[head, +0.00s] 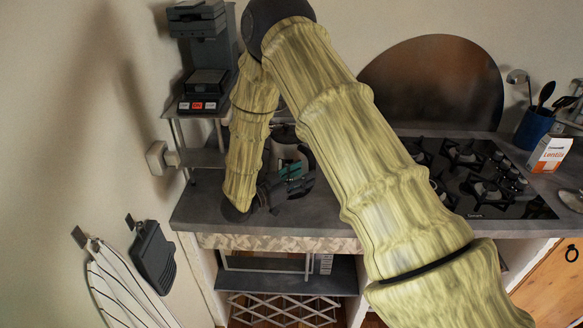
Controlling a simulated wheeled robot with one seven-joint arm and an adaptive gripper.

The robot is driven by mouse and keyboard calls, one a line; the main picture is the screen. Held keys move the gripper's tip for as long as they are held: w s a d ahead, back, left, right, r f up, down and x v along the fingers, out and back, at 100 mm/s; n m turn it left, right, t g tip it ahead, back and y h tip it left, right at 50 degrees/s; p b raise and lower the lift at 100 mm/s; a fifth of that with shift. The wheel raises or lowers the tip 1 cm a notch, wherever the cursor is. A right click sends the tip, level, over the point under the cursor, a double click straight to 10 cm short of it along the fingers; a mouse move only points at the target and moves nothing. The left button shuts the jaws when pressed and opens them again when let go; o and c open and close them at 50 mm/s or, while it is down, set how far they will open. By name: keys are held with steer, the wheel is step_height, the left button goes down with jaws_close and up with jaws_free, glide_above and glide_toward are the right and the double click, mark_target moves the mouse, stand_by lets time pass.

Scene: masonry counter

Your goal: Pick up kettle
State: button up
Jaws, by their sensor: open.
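What looks like the kettle (288,150), a pale body with a dark top, stands on the grey counter (330,218) under the back wall. It is partly hidden by my arm and gripper, and its handle cannot be made out. My gripper (298,177), dark with teal parts, is open and low over the counter, in front of the kettle in the picture. Whether its fingers touch the kettle cannot be told.
A coffee machine (203,85) stands on a small raised shelf at the left. A black gas hob (480,185) lies to the right, with a Lentils box (550,154) and a blue utensil holder (533,128) beyond it. Some counter in front of my gripper is bare.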

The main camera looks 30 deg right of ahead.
mark_target(310, 170)
steer(key=shift+d+r+p, duration=0.25)
steer(key=shift+d+p, duration=0.05)
steer(key=shift+d, duration=0.05)
steer(key=d, duration=0.1)
steer(key=d+p, duration=0.2)
steer(key=d, duration=0.1)
steer(key=shift+w+f, duration=0.2)
steer(key=shift+w, duration=0.15)
jaws_close()
steer(key=shift+w+r, duration=0.1)
